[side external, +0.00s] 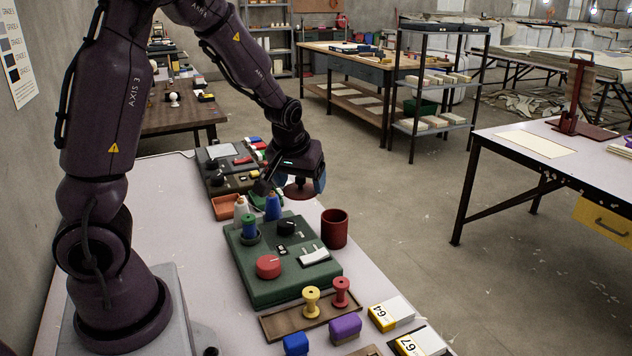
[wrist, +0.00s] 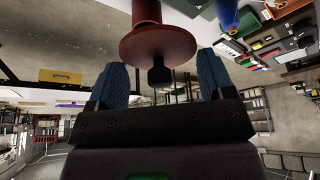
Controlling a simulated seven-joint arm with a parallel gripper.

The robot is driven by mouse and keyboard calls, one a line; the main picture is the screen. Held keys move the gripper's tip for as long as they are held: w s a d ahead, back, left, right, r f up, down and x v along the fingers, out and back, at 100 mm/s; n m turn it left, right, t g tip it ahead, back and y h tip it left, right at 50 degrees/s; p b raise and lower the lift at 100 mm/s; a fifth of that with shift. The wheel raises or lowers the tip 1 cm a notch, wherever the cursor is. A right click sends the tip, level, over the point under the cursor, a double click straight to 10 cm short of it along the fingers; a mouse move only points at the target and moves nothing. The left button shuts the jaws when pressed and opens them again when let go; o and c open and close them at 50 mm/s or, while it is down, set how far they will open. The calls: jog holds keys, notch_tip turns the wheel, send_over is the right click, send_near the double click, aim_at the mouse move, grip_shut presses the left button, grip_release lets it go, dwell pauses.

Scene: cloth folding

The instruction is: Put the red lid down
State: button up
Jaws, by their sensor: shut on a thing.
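The red lid (side external: 299,192) is a dark red disc held under my gripper (side external: 300,180) in the side view, above the bench's far right edge. In the wrist view the lid (wrist: 158,43) shows with its dark knob (wrist: 159,76) between the two blue fingers of my gripper (wrist: 161,66). My gripper is shut on the lid, at its knob. The open red canister (side external: 334,228) stands upright on the bench, nearer the side camera than the lid. In the wrist view the canister (wrist: 146,11) shows beyond the lid.
A green board (side external: 290,292) with a red knob (side external: 268,267) and switches lies left of the canister. Spools (side external: 341,292) are in front. The bench's right strip is partly clear.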

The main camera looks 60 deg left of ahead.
jog(key=shift+s+d+r, duration=0.1)
jog(key=shift+s+r, duration=0.1)
jog(key=shift+s, duration=0.2)
jog(key=s+a+f, duration=0.2)
jog(key=s+f, duration=0.4)
jog(key=f, duration=0.1)
jog(key=w+d+f+m+t+h, duration=0.1)
jog(key=w+d+f+m+h, duration=0.1)
jog(key=d+m, duration=0.25)
jog(key=m+h, duration=0.3)
jog(key=m, duration=0.6)
send_over(359, 265)
jog(key=s, duration=0.2)
notch_tip(359, 265, down, 8)
jog(key=shift+a+r, duration=0.15)
jog(key=shift+w+f, duration=0.15)
jog(key=shift+f, duration=0.05)
jog(key=shift+w+a+f, duration=0.1)
jog(key=shift+f, duration=0.8)
jog(key=shift+w+a+f, duration=0.1)
jog(key=shift+f, duration=0.75)
